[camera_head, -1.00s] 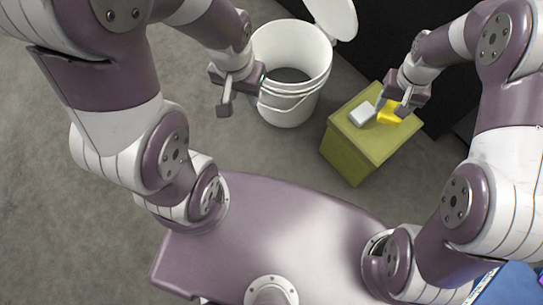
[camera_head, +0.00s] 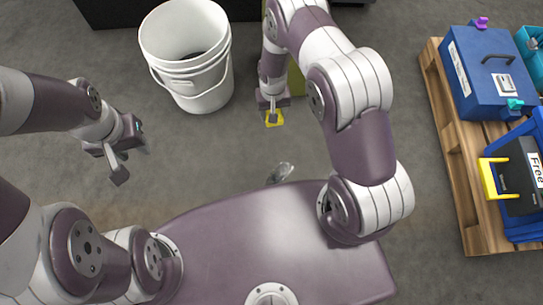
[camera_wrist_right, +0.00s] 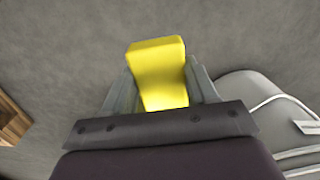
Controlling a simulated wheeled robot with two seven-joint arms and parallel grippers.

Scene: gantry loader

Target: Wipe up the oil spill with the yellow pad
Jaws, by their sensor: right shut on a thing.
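The yellow pad (camera_head: 274,118) is held in my right gripper (camera_head: 272,108), above the grey floor. In the right wrist view, the pad (camera_wrist_right: 160,72) sits between the two fingers of my right gripper (camera_wrist_right: 162,95), which are shut on it. A small glossy patch, the oil spill (camera_head: 281,173), lies on the floor by the edge of my base, nearer to me than the pad and apart from it. My left gripper (camera_head: 128,163) is open and empty over the floor at the left.
A white bucket (camera_head: 195,85) stands open at the back, left of my right arm. An olive stand (camera_head: 297,84) is mostly hidden behind that arm. A wooden pallet (camera_head: 452,150) at the right carries blue cases (camera_head: 490,75). Floor around the spill is clear.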

